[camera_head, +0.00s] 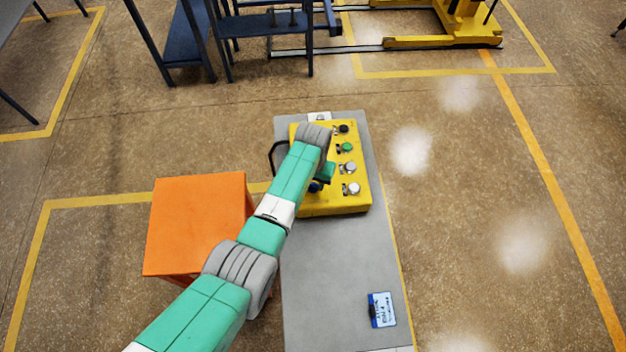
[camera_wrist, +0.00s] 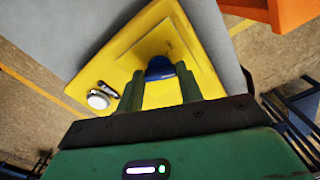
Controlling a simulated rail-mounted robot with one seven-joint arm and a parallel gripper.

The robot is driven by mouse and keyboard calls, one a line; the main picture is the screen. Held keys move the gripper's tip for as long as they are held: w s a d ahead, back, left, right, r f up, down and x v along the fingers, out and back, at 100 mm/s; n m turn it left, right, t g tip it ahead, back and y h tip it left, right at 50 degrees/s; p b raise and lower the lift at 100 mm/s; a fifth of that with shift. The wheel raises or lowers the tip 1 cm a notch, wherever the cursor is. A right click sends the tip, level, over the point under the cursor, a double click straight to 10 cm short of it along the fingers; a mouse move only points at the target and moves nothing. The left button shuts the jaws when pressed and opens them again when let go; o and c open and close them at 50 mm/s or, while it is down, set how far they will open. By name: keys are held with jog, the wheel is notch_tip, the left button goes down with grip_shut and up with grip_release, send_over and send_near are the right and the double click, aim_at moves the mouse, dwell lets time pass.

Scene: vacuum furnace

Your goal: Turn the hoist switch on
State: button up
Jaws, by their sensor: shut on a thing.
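A yellow control box (camera_head: 335,205) sits on a grey table; it also shows in the wrist view (camera_wrist: 110,58). A blue switch knob (camera_wrist: 160,66) stands on a raised plate of the box, and a bit of it shows below my arm in the head view (camera_head: 315,187). My gripper (camera_wrist: 160,76) points down at the box with its two green fingers on either side of the blue knob, shut on it. In the head view my arm hides most of the gripper and the box's left part. Which way the knob is turned cannot be told.
The box's right side carries a black knob (camera_head: 343,129), a green knob (camera_head: 347,147) and two silver ones (camera_head: 351,188). The grey table (camera_head: 335,260) holds a blue-and-white card (camera_head: 382,310). Floor to the right is clear.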

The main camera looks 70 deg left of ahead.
aim_at(313, 184)
jog(key=shift+m, duration=0.5)
dwell(0.3)
jog(key=o, duration=1)
jog(key=shift+r, duration=0.15)
notch_tip(313, 184, up, 8)
jog(key=shift+f+p, duration=0.2)
jog(key=shift+p, duration=0.5)
